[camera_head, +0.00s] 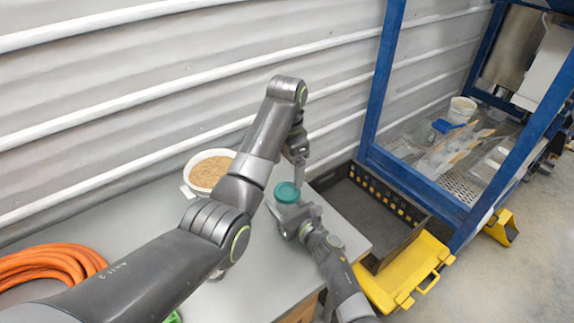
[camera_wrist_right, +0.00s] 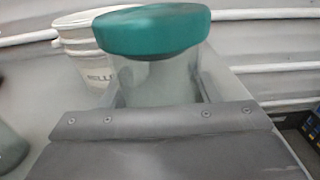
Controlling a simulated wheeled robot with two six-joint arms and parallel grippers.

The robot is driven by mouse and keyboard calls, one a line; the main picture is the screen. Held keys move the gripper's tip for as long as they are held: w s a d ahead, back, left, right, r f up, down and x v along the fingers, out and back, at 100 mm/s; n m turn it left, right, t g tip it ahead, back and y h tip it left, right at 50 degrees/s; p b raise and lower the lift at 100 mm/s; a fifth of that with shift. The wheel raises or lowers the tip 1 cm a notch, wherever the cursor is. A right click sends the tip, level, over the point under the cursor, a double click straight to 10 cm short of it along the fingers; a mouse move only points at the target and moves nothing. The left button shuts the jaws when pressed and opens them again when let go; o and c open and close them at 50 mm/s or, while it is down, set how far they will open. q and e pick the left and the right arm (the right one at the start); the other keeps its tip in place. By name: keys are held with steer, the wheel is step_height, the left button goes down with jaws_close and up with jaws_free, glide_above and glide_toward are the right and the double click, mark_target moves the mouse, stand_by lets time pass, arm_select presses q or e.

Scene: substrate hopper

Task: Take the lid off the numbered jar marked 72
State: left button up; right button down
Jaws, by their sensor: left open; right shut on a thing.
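A glass jar with a teal lid (camera_head: 287,192) stands near the right part of the grey table. In the right wrist view its teal lid (camera_wrist_right: 152,30) sits on the clear jar body (camera_wrist_right: 155,82). No number can be read on the jar. My right gripper (camera_head: 294,212) is shut on the jar body, below the lid. My left gripper (camera_head: 298,176) is open and points down, close above and slightly right of the lid in the head view. It appears apart from the lid.
A white bucket of tan grain (camera_head: 209,172) stands behind-left on the table (camera_head: 240,285); it also shows in the right wrist view (camera_wrist_right: 84,58). An orange hose (camera_head: 50,263) lies left. A black crate (camera_head: 385,235), yellow equipment (camera_head: 405,275) and a blue frame (camera_head: 385,75) stand right.

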mark_target(287, 190)
arm_select(q)
steer(key=m, duration=0.6)
steer(key=shift+m, duration=0.3)
steer(key=m, duration=0.4)
steer(key=shift+m, duration=0.3)
steer(key=m, duration=0.4)
steer(key=shift+m, duration=0.4)
steer(key=m, duration=0.5)
steer(key=shift+f+m, duration=0.3)
steer(key=shift+m, duration=0.2)
step_height(287, 190, down, 8)
steer(key=shift+r, duration=0.25)
steer(key=shift+c, duration=0.4)
